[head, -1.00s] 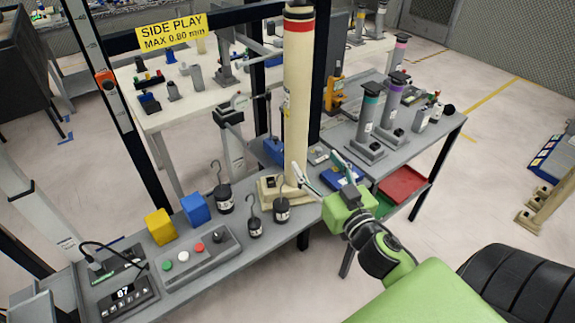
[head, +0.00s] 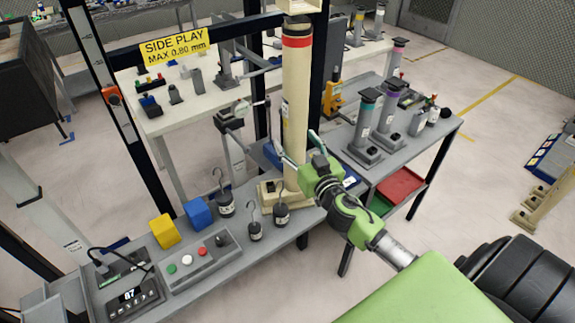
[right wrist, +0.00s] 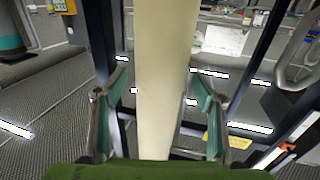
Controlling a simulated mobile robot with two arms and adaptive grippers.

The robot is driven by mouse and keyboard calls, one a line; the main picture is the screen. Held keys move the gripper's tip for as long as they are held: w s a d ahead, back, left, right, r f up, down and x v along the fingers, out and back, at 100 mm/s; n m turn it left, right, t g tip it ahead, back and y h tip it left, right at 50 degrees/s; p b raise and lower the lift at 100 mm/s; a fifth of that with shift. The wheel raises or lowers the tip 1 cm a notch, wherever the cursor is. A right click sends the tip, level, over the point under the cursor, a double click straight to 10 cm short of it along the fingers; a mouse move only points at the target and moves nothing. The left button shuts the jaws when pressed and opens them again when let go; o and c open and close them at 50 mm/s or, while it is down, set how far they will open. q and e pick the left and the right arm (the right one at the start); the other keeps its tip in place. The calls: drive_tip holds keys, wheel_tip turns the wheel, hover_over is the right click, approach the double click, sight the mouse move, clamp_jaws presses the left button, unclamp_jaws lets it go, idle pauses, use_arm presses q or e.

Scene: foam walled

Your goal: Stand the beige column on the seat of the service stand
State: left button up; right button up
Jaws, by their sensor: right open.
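The beige column (head: 296,85), with a red band near its top, stands upright on a beige base (head: 270,192) on the grey bench. My right gripper (head: 296,143) is open at its lower half, one finger on each side in the head view. In the right wrist view, the plain beige shaft of the column (right wrist: 165,60) runs between the two spread fingers (right wrist: 157,80); contact cannot be told. I cannot tell which thing is the service stand. My left gripper is not in view.
Hooked black weights (head: 281,213), a blue block (head: 197,213), a yellow block (head: 163,231) and a button box (head: 198,262) sit left of the base. A dark upright frame stands around the column. Several grey columns (head: 365,125) stand on the right table.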

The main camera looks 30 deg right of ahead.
drive_tip(key=shift+w+d+f, duration=0.1)
drive_tip(key=shift+w+d, duration=0.05)
drive_tip(key=shift+w, duration=0.75)
drive_tip(key=shift+s, duration=0.1)
drive_tip(key=c, duration=1.8)
drive_tip(key=shift+r, duration=0.3)
clamp_jaws()
